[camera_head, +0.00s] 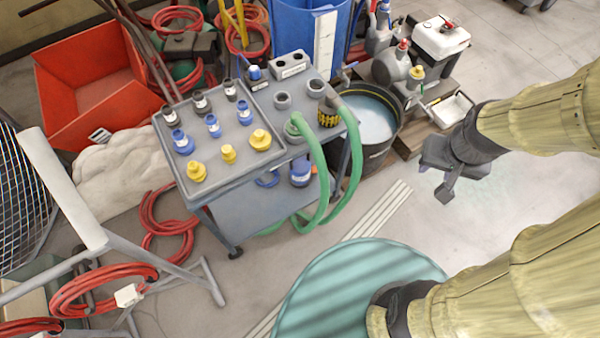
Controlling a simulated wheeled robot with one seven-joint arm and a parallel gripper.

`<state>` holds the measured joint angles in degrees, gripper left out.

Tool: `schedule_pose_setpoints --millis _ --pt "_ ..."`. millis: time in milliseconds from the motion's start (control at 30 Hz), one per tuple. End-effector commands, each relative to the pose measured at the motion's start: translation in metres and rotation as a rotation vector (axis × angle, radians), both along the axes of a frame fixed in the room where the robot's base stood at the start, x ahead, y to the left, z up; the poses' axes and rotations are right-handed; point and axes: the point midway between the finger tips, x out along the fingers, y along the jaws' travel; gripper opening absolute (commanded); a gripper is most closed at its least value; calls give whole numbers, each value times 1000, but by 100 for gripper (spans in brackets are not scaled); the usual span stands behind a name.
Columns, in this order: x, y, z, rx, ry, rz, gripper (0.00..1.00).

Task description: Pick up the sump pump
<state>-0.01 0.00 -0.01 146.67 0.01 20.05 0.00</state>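No sump pump can be identified for certain. A likely one is the yellow-and-black ribbed body (328,116) at the right end of the grey cart (228,172), beside a green hose (318,170). The hose and cart hide part of its surroundings. A blue canister-like thing (300,172) sits on the cart's lower shelf, partly behind the hose. My gripper (436,181) is dark grey, at the right over bare floor, well apart from the cart. Its fingers look spread, with nothing between them.
Blue and yellow fittings stand on the cart top. A dark bucket of water (374,122) stands right of the cart, near a white-topped container (440,36). Red hoses (104,288) and a stand leg lie left. Floor around my gripper is clear. A teal ribbed disc lies below; I cannot tell whether it is mine.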

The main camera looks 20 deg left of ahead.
Motion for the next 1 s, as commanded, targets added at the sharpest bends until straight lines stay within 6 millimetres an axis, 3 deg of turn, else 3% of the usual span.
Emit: schedule_pose_setpoints --millis 33,100,1000 --pt "0 0 -23 0 0 0 39" --pt "0 0 -42 0 0 0 39" --pt "0 0 -269 0 0 0 39"
